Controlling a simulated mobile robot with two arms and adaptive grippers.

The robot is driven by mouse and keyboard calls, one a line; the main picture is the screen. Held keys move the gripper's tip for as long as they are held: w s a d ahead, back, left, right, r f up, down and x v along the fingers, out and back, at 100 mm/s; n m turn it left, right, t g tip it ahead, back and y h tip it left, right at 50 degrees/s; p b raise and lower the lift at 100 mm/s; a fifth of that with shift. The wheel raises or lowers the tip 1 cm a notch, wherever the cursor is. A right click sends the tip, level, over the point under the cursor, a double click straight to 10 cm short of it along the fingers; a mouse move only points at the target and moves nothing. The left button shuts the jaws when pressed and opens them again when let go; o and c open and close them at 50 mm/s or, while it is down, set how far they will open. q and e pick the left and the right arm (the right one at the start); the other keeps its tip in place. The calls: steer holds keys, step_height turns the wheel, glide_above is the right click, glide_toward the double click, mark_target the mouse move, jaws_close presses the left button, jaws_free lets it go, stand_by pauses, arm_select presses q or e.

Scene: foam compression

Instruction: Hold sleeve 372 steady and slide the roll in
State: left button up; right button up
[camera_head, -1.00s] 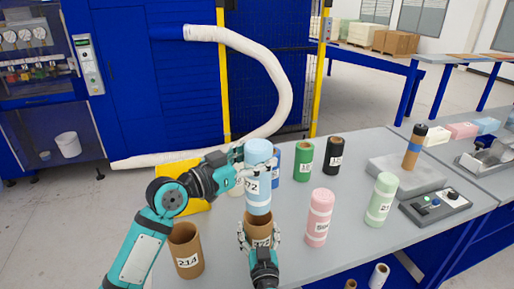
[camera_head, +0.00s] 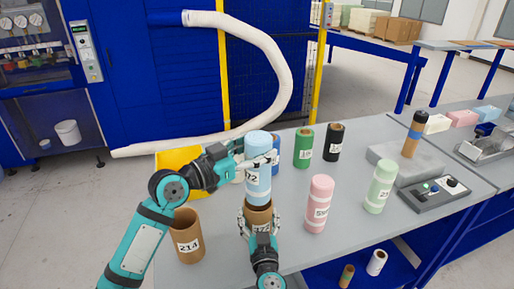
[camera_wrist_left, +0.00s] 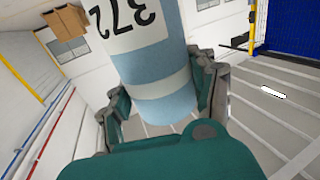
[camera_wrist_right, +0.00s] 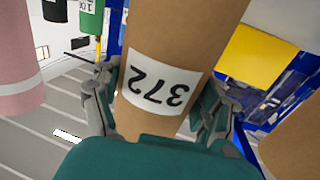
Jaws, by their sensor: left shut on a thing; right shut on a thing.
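The light blue roll (camera_head: 259,187), labelled 372, stands upright above the brown cardboard sleeve (camera_head: 258,216). My left gripper (camera_head: 262,160) is shut around the roll's upper part. The left wrist view shows the roll (camera_wrist_left: 155,70) between both fingers, its label upside down. My right gripper (camera_head: 262,237) is shut around the sleeve from the near side. The right wrist view shows the sleeve (camera_wrist_right: 165,85) and its 372 label between the fingers. The roll's lower end meets the sleeve's rim in line with it; I cannot tell how deep it sits inside.
Brown sleeve 214 (camera_head: 187,236) stands left. Pink roll (camera_head: 318,205) and pale green roll (camera_head: 380,186) stand right. Green (camera_head: 303,148) and black (camera_head: 334,142) rolls stand behind. A control box (camera_head: 436,198) and grey block (camera_head: 398,165) sit further right on the table.

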mark_target(248, 196)
arm_select(q)
steer(key=shift+f, duration=0.4)
steer(key=shift+f, duration=1.5)
steer(key=shift+f, duration=0.25)
steer(key=shift+f, duration=1.7)
steer(key=shift+f, duration=0.45)
steer(key=shift+f, duration=1.55)
steer(key=shift+f, duration=0.8)
